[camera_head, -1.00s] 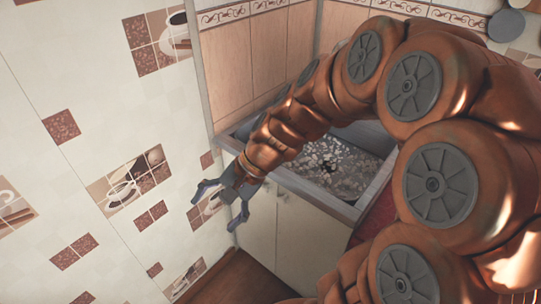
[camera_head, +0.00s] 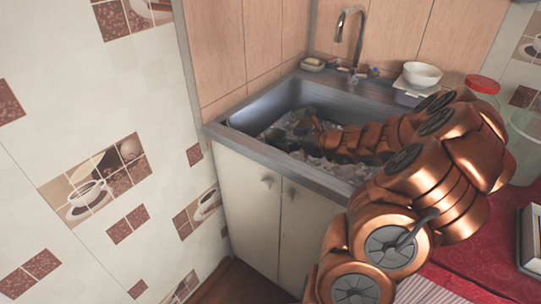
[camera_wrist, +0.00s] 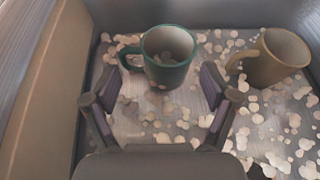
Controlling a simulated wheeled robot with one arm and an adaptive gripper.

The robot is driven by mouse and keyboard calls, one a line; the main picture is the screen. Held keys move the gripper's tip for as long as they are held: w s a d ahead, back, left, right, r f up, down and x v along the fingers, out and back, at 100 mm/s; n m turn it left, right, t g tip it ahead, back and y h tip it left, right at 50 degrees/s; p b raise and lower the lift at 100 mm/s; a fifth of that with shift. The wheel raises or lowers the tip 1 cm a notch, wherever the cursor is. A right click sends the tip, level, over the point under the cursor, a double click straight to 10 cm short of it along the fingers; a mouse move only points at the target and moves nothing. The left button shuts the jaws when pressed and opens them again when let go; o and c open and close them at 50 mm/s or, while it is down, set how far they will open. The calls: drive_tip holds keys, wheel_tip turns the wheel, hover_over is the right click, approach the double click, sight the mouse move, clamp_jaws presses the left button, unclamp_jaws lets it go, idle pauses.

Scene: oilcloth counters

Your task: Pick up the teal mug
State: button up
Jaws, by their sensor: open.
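The teal mug (camera_wrist: 168,72) stands upright on the sink floor in the wrist view, with its opening up and its handle to the left. Pale foam shows inside it. My gripper (camera_wrist: 158,88) is open and empty. Its fingers are spread to the left and right, on the near side of the mug, and the mug sits beyond the gap between them. I cannot tell whether a finger touches the handle. In the head view my arm reaches down into the sink, and the mug cannot be made out clearly among the dark shapes by the gripper.
A tan mug (camera_wrist: 277,58) stands to the right of the teal one. The metal sink (camera_head: 262,165) encloses both, with foam patches over its floor. A faucet (camera_head: 352,38) rises at the back. A white bowl (camera_head: 422,75) and a red-lidded jar (camera_head: 483,85) are to the right.

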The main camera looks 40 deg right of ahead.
sight(273, 143)
drive_tip(key=f, duration=0.1)
drive_tip(key=f+b, duration=0.1)
drive_tip(key=f, duration=0.1)
drive_tip(key=shift+w+d+f+b, duration=0.15)
drive_tip(key=shift+w+d+b, duration=0.25)
drive_tip(key=shift+x, duration=1.85)
drive_tip(key=shift+b+x, duration=0.5)
drive_tip(key=shift+x, duration=1.55)
drive_tip(key=shift+d, duration=0.1)
drive_tip(key=shift+c, duration=0.2)
drive_tip(key=c, duration=1.2)
